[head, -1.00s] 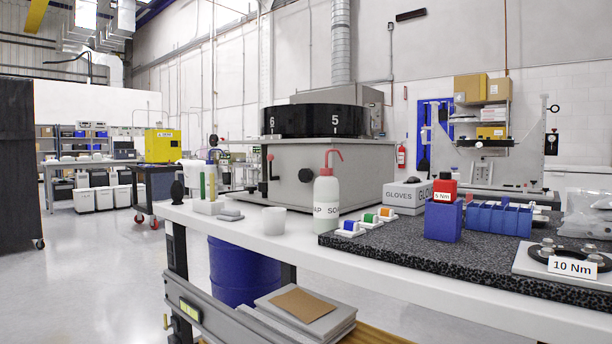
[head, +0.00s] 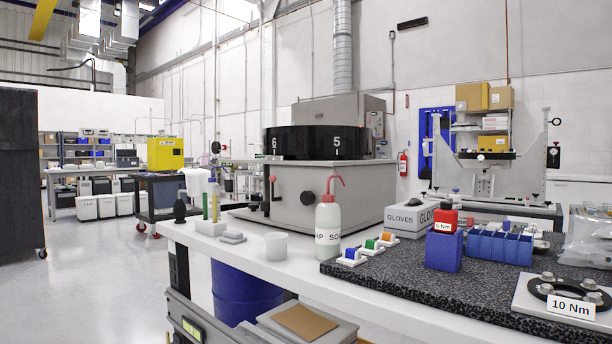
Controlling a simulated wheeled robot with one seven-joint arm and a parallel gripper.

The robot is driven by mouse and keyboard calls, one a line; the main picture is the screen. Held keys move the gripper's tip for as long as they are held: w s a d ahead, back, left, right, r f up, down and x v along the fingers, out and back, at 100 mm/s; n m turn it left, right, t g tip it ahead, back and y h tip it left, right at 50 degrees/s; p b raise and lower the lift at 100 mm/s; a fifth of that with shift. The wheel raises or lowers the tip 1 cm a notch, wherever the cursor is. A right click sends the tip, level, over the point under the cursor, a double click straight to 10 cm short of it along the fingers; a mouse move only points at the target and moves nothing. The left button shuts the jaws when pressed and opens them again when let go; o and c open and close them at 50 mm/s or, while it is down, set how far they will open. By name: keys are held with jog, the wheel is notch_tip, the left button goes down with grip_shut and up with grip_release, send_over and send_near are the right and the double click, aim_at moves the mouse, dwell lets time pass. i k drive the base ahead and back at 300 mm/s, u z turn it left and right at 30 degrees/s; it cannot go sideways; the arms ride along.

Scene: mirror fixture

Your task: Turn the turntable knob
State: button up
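The turntable is a grey cabinet (head: 340,188) with a black drum (head: 315,143) on top, marked 6 and 5. A round black knob (head: 307,198) sits on its front face. A lever with a red ball top (head: 272,180) stands at the cabinet's left corner. The cabinet stands beyond the white bench, and the soap bottle (head: 328,222) stands in front of it in the view. My gripper is not in view.
A white bench (head: 300,258) with a black granite plate (head: 400,278) crosses the front. A dark cart (head: 160,196) stands behind left. Floor at left (head: 90,290) is clear.

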aim_at(307, 198)
jog(key=z, duration=0.05)
jog(key=k, duration=0.3)
jog(key=u, duration=0.95)
jog(key=i, duration=0.75)
jog(key=u, duration=0.4)
